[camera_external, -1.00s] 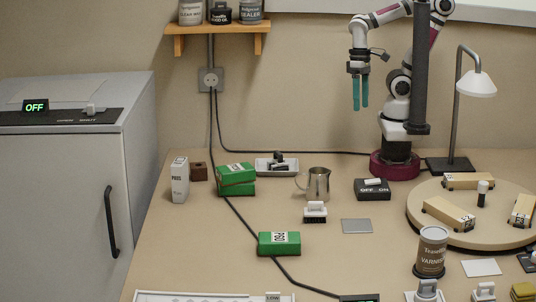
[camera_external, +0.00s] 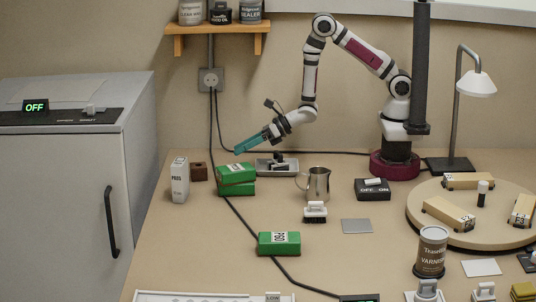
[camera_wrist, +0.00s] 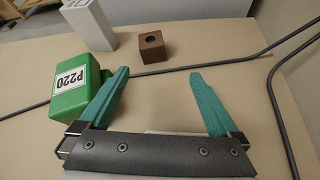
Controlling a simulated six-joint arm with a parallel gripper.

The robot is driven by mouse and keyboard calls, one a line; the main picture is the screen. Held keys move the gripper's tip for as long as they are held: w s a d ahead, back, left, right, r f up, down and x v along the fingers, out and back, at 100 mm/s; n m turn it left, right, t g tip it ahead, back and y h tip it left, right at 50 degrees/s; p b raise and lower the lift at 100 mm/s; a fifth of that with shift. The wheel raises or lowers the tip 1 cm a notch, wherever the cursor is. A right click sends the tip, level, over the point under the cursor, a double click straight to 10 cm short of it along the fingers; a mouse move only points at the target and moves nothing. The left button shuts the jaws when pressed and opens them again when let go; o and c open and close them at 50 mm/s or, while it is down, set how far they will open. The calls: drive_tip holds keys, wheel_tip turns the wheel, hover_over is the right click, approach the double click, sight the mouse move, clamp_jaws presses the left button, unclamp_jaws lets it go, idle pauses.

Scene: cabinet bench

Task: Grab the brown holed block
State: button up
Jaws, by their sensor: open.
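The brown holed block (camera_external: 199,172) is a small dark cube on the bench, between a white box and a stack of green blocks. It also shows in the wrist view (camera_wrist: 152,48), with a round hole in its top, beyond my fingertips and roughly between them. My gripper (camera_external: 238,149) has teal fingers and points left and down, above and behind the green stack. In the wrist view the gripper (camera_wrist: 160,74) is open and empty, apart from the block.
The white box (camera_external: 180,180) stands just left of the block. The green blocks (camera_external: 236,178) labelled P220 are right of it, close to my left finger in the wrist view. A black cable (camera_external: 216,120) runs down the wall and across the bench. A tray (camera_external: 290,168) lies behind the metal jug (camera_external: 318,184).

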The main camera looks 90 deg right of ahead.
sight(196, 171)
drive_tip(key=n, duration=0.1)
drive_tip(key=a+f+n, duration=0.1)
drive_tip(key=n, duration=0.1)
drive_tip(key=shift+w+f+t+y, duration=0.1)
drive_tip(key=shift+f+t+y, duration=0.05)
drive_tip(key=shift+t+y, duration=0.25)
drive_tip(key=shift+n, duration=0.3)
drive_tip(key=x, duration=1.5)
drive_tip(key=shift+w+r, duration=0.2)
drive_tip(key=shift+w, duration=0.2)
drive_tip(key=c, duration=1.5)
